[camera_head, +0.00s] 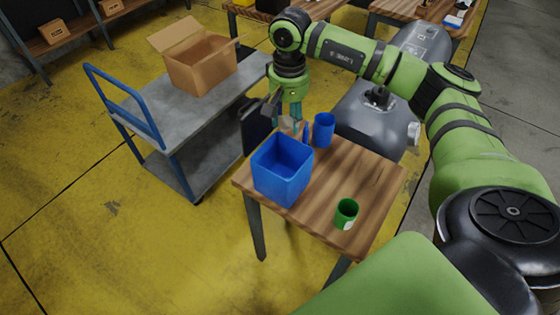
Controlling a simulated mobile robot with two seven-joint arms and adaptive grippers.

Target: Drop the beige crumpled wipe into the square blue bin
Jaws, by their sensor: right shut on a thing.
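The square blue bin (282,172) stands upright and open-topped on the left part of a small wooden table. My right gripper (289,124) points down over the far edge of the bin. It is shut on a small beige thing (288,125), which looks like the crumpled wipe and is partly hidden by the fingers. From this view I cannot tell whether the wipe is over the bin's opening or just behind its far wall. My left gripper is not in view.
A blue cup (324,130) stands right beside my right gripper, behind the bin. A green cup (346,213) stands near the front right of the wooden table (325,183). A cart (205,118) with an open cardboard box (201,64) stands left.

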